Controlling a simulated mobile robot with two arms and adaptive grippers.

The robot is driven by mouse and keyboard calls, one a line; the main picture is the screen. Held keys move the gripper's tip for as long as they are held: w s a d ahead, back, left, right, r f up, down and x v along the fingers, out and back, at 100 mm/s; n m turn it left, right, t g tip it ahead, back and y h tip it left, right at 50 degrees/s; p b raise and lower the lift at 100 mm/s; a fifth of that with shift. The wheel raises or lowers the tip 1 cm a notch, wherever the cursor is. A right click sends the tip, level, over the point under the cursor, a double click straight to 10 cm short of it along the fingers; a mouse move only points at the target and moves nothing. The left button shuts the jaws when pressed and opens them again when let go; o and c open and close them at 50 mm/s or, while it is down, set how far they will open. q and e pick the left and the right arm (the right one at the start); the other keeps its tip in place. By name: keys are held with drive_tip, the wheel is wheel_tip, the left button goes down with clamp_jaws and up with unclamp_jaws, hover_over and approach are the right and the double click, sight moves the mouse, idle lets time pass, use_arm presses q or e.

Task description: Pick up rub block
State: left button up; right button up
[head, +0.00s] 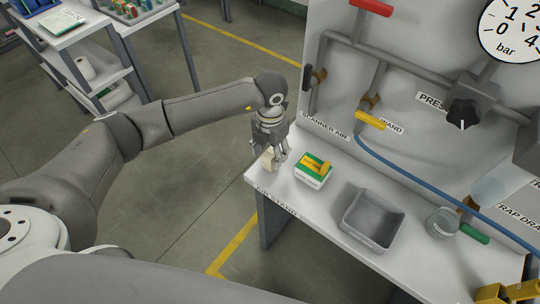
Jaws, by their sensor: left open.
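A small pale beige block (268,160), which looks like the rub block, is at the left end of the light grey bench (345,187). My left gripper (275,158) points down over it with open fingers at the block. The fingers partly hide the block, and I cannot tell whether they touch it. A white and green box (311,174) with a yellow piece on top stands just right of the gripper. My right gripper is not in view.
A grey open bin (373,219) and a clear jar (441,223) stand farther right on the bench. Behind rises a grey panel with pipes, a yellow-handled valve (371,121), a blue hose (420,182) and a gauge (515,28). Shelving (82,55) stands at the upper left.

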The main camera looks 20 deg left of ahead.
use_arm(q)
drive_tip(key=shift+f, duration=1)
drive_tip(key=shift+c, duration=0.2)
drive_tip(key=c, duration=1.1)
drive_tip(key=shift+r, duration=0.1)
drive_tip(key=shift+r+b, duration=0.5)
drive_tip(key=shift+r, duration=0.05)
drive_tip(key=shift+s+d+r+b, duration=0.9)
drive_tip(key=shift+s+d+r, duration=0.6)
drive_tip(key=shift+s+r, duration=0.4)
drive_tip(key=shift+s+d+r+b, duration=0.95)
drive_tip(key=shift+s+d+r, duration=0.65)
drive_tip(key=shift+r, duration=0.45)
drive_tip(key=shift+s+d+r+b, duration=0.9)
drive_tip(key=shift+s+d+r, duration=0.5)
drive_tip(key=shift+s+r, duration=0.55)
drive_tip(key=shift+w, duration=0.1)
